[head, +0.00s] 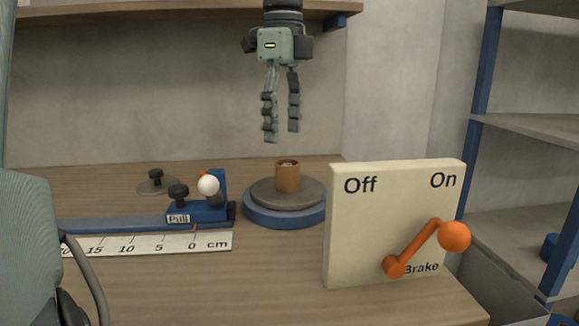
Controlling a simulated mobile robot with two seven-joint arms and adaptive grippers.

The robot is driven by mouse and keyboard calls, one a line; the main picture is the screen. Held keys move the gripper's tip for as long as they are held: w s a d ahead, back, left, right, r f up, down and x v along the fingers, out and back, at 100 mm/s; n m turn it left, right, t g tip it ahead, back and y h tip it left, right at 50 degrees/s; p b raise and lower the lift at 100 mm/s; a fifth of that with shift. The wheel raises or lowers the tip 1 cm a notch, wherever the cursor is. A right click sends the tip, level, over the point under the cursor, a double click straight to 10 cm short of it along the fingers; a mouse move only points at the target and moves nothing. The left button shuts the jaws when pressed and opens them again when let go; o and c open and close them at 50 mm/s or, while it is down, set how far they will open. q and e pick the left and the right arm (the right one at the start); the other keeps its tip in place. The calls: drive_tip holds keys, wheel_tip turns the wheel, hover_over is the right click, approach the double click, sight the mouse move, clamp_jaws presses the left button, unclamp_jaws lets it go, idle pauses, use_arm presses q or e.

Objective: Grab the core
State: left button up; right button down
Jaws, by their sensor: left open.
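The core, a small brown hollow cylinder (287,178), stands upright on the middle of a grey disc (265,193). The disc lies on a round blue base (284,218) on the table. My left gripper (281,137) points straight down above the core, fingers apart and empty. Its fingertips appear slightly left of the core in the picture, with a visible gap above the core's top. My right gripper does not show.
A cream panel (350,235) marked Off, On and Brake stands right of the base, with an orange lever (416,247). At left are a blue slider (203,212) with a white knob, a cm ruler (150,244) and a grey disc with a black knob (156,183). Front table is clear.

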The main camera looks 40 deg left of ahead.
sight(288, 165)
use_arm(q)
drive_tip(key=shift+w+a, duration=0.1)
drive_tip(key=shift+w, duration=0.1)
drive_tip(key=shift+f, duration=0.2)
drive_tip(key=f, duration=0.4)
drive_tip(key=d+f, duration=0.1)
drive_tip(key=f, duration=0.2)
drive_tip(key=shift+f, duration=0.1)
drive_tip(key=c, duration=0.9)
